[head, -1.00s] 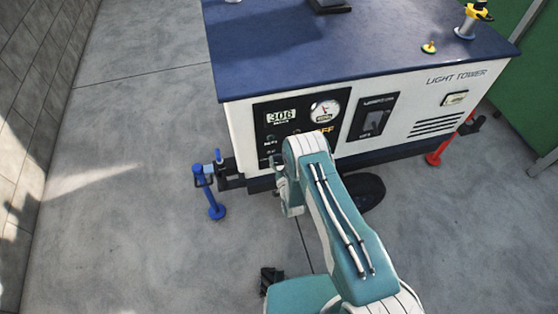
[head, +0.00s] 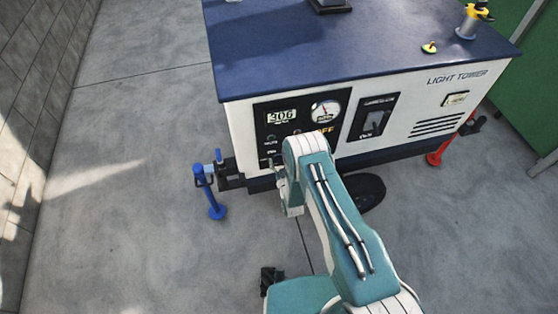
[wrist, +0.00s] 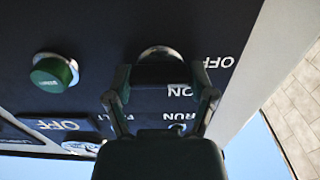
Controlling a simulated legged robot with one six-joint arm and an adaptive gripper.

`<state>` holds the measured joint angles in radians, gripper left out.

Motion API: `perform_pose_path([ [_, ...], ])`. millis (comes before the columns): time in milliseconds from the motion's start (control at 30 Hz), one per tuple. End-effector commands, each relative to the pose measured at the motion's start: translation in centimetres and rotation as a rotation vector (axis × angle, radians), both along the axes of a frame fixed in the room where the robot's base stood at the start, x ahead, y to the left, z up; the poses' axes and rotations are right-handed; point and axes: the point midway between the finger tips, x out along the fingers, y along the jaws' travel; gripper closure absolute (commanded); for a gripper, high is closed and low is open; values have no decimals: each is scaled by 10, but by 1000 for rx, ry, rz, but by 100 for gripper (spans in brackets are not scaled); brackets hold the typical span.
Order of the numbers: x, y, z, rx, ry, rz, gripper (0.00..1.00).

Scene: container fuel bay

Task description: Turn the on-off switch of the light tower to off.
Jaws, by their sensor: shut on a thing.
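The light tower (head: 235,130) is a white cabinet with a dark blue top and a black control panel. In the wrist view, the on-off switch (wrist: 161,53) is a dark round knob with a metal collar on the panel. OFF is printed to its right and ON just below it. My gripper (wrist: 161,80) has one finger on each side of the knob and is closed on it. The fingers hide the knob's sides, and I cannot tell where its pointer is. In the head view, my arm hides the switch and the fingertips.
A green round button (wrist: 52,73) sits left of the switch. The panel carries a display (head: 281,117) and a gauge (head: 325,110). A blue jack stand (head: 210,192) stands at the cabinet's left corner. The floor to the left is clear.

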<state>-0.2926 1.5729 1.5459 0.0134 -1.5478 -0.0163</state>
Motion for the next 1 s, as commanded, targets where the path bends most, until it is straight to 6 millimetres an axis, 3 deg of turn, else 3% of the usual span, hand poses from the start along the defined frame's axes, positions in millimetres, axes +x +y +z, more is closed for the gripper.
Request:
perform_pose_path([
  [167,-1,0,-2,-2,5,1,76],
  [200,-1,0,-2,-1,5,1,11],
  [233,-1,0,-2,-1,4,1,0],
  [733,-5,-1,0,0,2,1,0],
  [1000,-50,-14,-1,0,5,1,0],
])
